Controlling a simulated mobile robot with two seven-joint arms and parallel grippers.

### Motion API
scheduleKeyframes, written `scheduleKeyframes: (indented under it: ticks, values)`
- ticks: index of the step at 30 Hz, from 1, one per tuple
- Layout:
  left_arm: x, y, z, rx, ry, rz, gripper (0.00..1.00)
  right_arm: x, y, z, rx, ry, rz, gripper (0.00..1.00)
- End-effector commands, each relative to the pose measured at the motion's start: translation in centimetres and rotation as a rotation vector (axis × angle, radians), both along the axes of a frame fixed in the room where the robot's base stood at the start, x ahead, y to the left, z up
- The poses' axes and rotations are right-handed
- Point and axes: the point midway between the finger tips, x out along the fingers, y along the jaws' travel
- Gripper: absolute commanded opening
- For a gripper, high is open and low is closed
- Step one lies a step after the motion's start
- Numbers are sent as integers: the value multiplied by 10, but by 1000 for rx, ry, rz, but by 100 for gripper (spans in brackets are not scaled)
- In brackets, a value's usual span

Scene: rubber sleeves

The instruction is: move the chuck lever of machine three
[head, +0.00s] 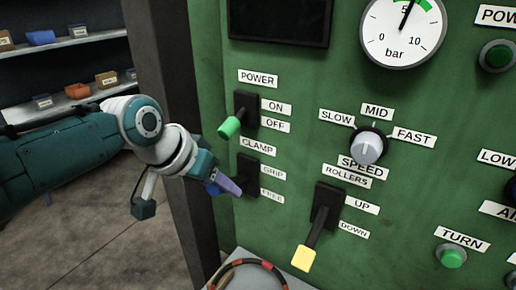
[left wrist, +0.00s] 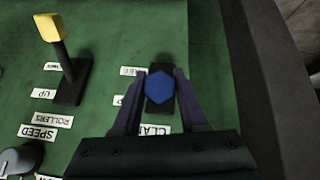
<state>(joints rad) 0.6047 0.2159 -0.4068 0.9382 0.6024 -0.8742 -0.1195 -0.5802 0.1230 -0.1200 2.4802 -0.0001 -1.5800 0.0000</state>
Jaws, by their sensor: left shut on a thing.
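On the green machine panel, a lever with a blue knob (head: 212,189) sits in a black slot labelled CLAMP, with GRIP above and FREE below. My left gripper (head: 226,186) is at this lever and shut on it. In the left wrist view, the blue knob (left wrist: 160,88) sits between the two fingers of the left gripper (left wrist: 160,74). The gripper partly covers the lever, so its exact setting is hard to tell. No label in view reads chuck. My right gripper is not in view.
A green-tipped POWER lever (head: 229,127) is just above. A yellow-tipped ROLLERS lever (head: 303,258) points down at lower right, beside a SPEED knob (head: 368,146). A dark post (head: 180,120) edges the panel. Shelves with bins (head: 78,90) stand behind at left.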

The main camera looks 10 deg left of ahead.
Motion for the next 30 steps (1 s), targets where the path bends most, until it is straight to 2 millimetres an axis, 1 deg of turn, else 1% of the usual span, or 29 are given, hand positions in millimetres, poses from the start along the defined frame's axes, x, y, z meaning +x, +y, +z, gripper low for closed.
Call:
scheduleKeyframes:
  ticks: [2, 9, 23, 24, 30]
  values:
    - [3, -1, 5, 8, 28, 2, 0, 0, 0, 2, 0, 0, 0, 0]
    - [4, -2, 8, 29, 87, 2, 0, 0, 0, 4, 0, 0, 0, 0]
    - [4, -2, 8, 34, 96, 0, 0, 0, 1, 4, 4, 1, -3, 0]
    - [4, -2, 8, 35, 96, -1, 45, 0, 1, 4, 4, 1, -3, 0]
    - [4, -2, 8, 35, 96, -1, 68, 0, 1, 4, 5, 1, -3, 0]
